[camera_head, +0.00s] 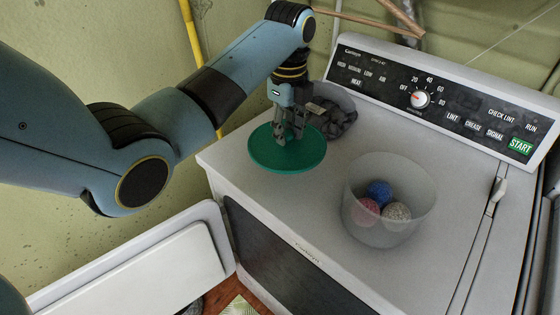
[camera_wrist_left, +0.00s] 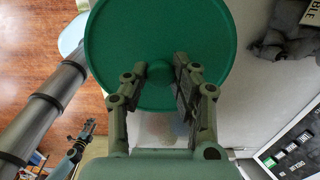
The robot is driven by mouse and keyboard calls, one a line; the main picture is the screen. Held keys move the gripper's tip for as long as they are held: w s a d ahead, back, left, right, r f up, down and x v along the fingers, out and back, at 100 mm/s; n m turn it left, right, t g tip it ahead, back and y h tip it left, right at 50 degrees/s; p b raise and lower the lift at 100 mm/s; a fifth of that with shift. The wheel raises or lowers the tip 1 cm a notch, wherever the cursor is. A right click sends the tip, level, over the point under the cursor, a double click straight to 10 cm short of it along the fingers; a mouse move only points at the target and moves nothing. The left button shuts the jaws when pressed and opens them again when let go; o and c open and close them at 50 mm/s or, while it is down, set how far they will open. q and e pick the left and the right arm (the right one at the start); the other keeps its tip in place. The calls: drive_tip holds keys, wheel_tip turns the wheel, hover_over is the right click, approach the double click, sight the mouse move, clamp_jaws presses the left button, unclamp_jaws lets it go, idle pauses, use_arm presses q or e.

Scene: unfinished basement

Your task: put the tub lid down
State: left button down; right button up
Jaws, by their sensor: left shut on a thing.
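The tub lid (camera_head: 268,160) is a round green disc with a knob in the middle. My left gripper (camera_head: 287,135) points down and is shut on the knob, holding the lid level over the front left of the dryer top. I cannot tell whether the lid touches the surface. In the left wrist view the lid (camera_wrist_left: 130,40) fills the top middle, and the knob sits between the fingertips (camera_wrist_left: 160,75). A small blue and dark part, apparently my right gripper (camera_wrist_left: 87,130), shows far below; its jaws are too small to read.
A translucent tub (camera_head: 390,231) with a blue, a pink and a beige ball stands open to the right on the dryer top (camera_head: 320,205). The control panel (camera_head: 450,105) rises behind. The dryer door (camera_head: 150,265) hangs open.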

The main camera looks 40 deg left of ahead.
sight(287, 133)
use_arm(q)
wheel_tip(287, 133, down, 3)
drive_tip(key=shift+f, duration=0.15)
wheel_tip(287, 133, down, 5)
drive_tip(key=shift+r, duration=0.2)
drive_tip(key=shift+f, duration=0.5)
use_arm(e)
drive_tip(key=shift+a+r, duration=0.25)
use_arm(q)
drive_tip(key=c, duration=1.1)
unclamp_jaws()
drive_tip(key=shift+o, duration=0.2)
